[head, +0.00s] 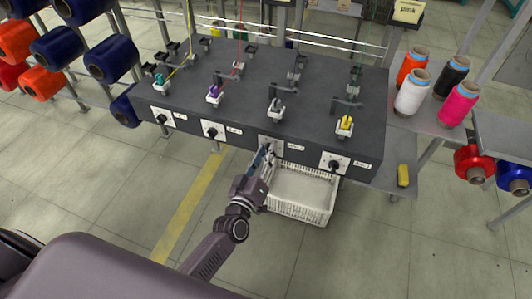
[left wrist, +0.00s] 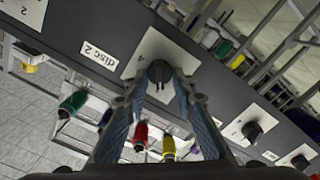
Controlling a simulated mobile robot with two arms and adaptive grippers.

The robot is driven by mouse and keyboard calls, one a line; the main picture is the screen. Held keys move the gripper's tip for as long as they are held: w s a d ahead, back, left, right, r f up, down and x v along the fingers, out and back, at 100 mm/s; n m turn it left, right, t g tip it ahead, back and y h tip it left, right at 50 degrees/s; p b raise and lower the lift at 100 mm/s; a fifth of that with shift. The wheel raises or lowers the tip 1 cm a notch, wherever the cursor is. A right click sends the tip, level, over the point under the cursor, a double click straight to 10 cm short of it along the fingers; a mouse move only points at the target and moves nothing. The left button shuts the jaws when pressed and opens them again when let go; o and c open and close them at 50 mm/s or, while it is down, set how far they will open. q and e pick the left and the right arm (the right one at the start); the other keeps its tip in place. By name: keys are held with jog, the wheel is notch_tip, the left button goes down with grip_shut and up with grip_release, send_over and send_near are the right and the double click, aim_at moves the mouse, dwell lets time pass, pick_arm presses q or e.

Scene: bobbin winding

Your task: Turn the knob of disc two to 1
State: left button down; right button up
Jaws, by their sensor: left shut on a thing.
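The knob of disc two (left wrist: 159,73) is a small dark knob on a pale dial plate (left wrist: 150,50) beside a label reading "disc 2" (left wrist: 98,54). The plate also shows in the head view (head: 265,141) on the front of the dark winding machine (head: 330,75). My left gripper (head: 268,152) reaches up to this plate. In the left wrist view the fingers (left wrist: 160,92) are closed around the knob, one on each side. The dial numbers are too small or covered to read surely, so I cannot tell the setting. My right gripper is in neither view.
Other dial plates sit left (head: 212,130) and right (head: 334,163) on the same front. A white crate (head: 318,214) stands below the machine. Thread cones (head: 412,93) stand on a shelf at right, and spools (head: 110,60) hang at left. Floor in front is largely clear.

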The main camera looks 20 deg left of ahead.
pick_arm(q)
jog(key=n+b, duration=0.1)
jog(key=n, duration=0.2)
jog(key=n+b, duration=0.1)
jog(key=n, duration=0.3)
jog(key=n+b, duration=0.1)
jog(key=n, duration=0.2)
jog(key=shift+a+f, duration=0.15)
jog(key=shift+f, duration=0.15)
jog(key=shift+n, duration=0.4)
jog(key=c, duration=1.6)
grip_release()
